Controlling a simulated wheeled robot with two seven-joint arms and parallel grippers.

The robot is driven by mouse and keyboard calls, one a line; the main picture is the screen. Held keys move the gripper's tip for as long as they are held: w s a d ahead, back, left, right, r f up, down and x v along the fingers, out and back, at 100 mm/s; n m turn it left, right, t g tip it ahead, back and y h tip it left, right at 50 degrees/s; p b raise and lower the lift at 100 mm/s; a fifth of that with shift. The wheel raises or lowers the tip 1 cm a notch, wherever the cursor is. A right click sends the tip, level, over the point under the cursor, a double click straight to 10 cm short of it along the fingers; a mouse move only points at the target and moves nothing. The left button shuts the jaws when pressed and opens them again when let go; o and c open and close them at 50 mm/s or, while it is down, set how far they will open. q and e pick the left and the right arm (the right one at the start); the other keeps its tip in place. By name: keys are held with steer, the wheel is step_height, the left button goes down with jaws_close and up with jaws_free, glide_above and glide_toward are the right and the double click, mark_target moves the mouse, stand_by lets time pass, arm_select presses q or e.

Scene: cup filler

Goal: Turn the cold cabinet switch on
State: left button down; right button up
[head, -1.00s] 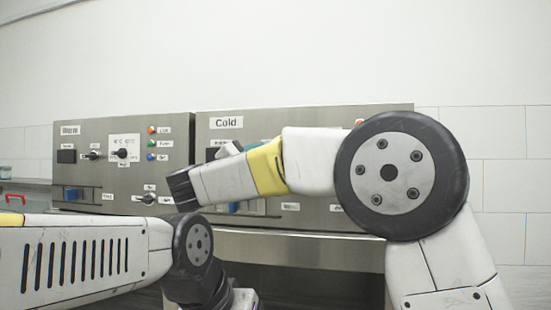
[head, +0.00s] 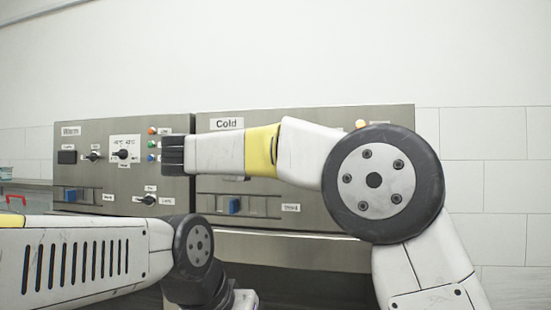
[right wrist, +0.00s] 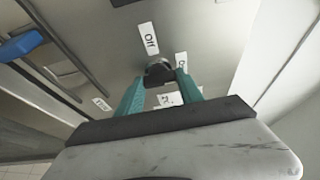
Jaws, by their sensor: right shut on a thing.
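The cold cabinet (head: 330,130) is a grey metal panel with a "Cold" sign (head: 227,123) at its upper left. My right arm crosses in front of the panel and hides its controls and my right gripper in the head view. In the right wrist view, the teal fingers of my right gripper (right wrist: 160,80) are shut on a round dark switch knob (right wrist: 158,70). An "Off" label (right wrist: 149,38) is beside the knob, and a partly hidden label (right wrist: 181,62) is near the right finger. I cannot tell where the knob points. My left gripper is out of view.
The warm cabinet (head: 100,175), with knobs and coloured lights, stands left of the cold one. A blue part (head: 234,205) sits in the cold cabinet's lower slot. It also shows in the right wrist view (right wrist: 20,45). My left forearm fills the lower left.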

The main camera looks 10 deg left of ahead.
steer(key=shift+f, duration=0.1)
stand_by(0.4)
steer(key=o, duration=1.4)
steer(key=v, duration=0.8)
